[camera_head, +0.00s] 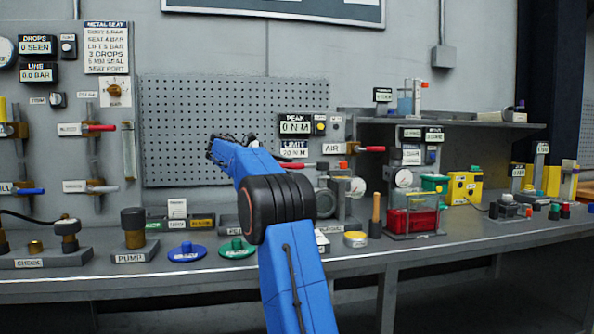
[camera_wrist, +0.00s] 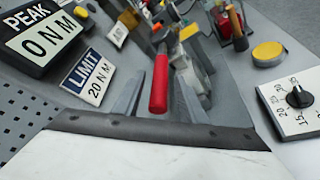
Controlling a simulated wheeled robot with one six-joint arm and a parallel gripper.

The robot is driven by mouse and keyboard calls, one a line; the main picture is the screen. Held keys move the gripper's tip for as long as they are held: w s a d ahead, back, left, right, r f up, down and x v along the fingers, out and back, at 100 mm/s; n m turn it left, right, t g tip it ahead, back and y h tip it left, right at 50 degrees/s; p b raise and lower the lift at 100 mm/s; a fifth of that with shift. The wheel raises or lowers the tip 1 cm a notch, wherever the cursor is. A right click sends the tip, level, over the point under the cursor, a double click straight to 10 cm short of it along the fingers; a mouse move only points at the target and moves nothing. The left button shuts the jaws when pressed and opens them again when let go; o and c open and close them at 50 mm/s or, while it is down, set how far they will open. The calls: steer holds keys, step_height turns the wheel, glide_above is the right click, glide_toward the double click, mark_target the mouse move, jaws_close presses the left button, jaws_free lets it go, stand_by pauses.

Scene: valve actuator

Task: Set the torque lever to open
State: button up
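The torque lever has a red handle and a metal shank. In the head view its red handle (camera_head: 298,165) lies roughly level below the LIMIT plate, just right of my blue arm. In the wrist view the red handle (camera_wrist: 159,85) points toward the camera. My gripper (camera_wrist: 160,76) is open, with one grey finger showing on each side of the handle. The fingers do not visibly touch it, and I cannot tell whether they reach its depth. In the head view my arm mostly hides the gripper.
The PEAK display (camera_head: 296,125) reads 0 N M and the LIMIT plate (camera_head: 293,149) reads 20 N M. Another red-handled lever (camera_head: 372,149) is beside the AIR label. A pegboard (camera_head: 190,100) is behind my arm. A numbered dial (camera_wrist: 298,97) sits right in the wrist view.

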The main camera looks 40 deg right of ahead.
mark_target(297, 168)
steer(key=shift+x, duration=2.7)
steer(key=shift+s, duration=0.1)
jaws_close()
